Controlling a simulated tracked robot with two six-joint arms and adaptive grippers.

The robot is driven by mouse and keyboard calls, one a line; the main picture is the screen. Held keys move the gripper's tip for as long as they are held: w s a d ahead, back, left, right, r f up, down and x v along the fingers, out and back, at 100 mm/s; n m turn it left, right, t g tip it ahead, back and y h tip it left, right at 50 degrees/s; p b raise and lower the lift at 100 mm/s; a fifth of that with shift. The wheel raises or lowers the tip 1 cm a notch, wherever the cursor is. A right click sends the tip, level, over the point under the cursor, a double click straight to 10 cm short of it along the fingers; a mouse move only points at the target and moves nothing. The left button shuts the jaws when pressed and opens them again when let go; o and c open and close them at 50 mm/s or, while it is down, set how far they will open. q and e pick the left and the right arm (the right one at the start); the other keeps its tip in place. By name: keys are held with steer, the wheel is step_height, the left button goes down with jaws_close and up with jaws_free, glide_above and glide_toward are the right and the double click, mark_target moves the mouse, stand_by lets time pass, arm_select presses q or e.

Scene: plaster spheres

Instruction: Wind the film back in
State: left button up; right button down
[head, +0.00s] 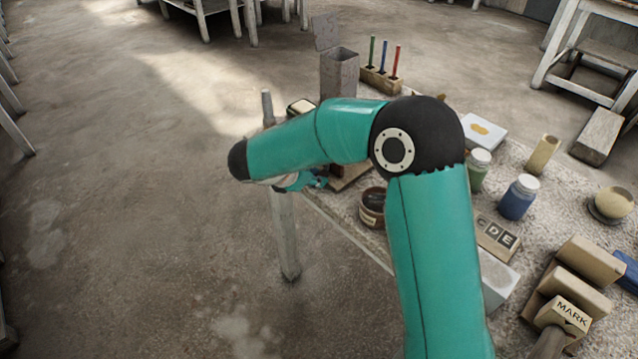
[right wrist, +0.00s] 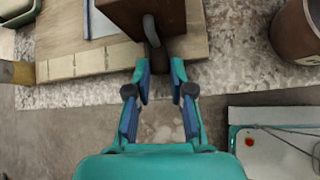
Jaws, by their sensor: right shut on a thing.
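In the right wrist view, a dark brown block (right wrist: 130,12) stands on a pale wooden board (right wrist: 75,62). A grey bent crank (right wrist: 149,28) shows on its near side, with a dark knob (right wrist: 154,55) at its lower end. My right gripper (right wrist: 158,74) has its fingertips on either side of this knob and is shut on it. In the head view my right gripper (head: 308,181) shows only partly, low behind my bent teal forearm, by the table's left edge. The forearm hides most of the block there. I cannot make out any film. My left gripper is not in view.
A brown pot (head: 372,208) stands close by the right gripper; it also shows in the right wrist view (right wrist: 297,40). A tall grey container (head: 339,74), a rack of coloured sticks (head: 381,80) and jars (head: 519,197) stand on the table. The floor at left is clear.

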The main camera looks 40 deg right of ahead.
stand_by(0.3)
steer(key=c, duration=1)
jaws_free()
steer(key=v, duration=1.2)
steer(key=shift+s+f, duration=0.1)
steer(key=shift+c, duration=0.2)
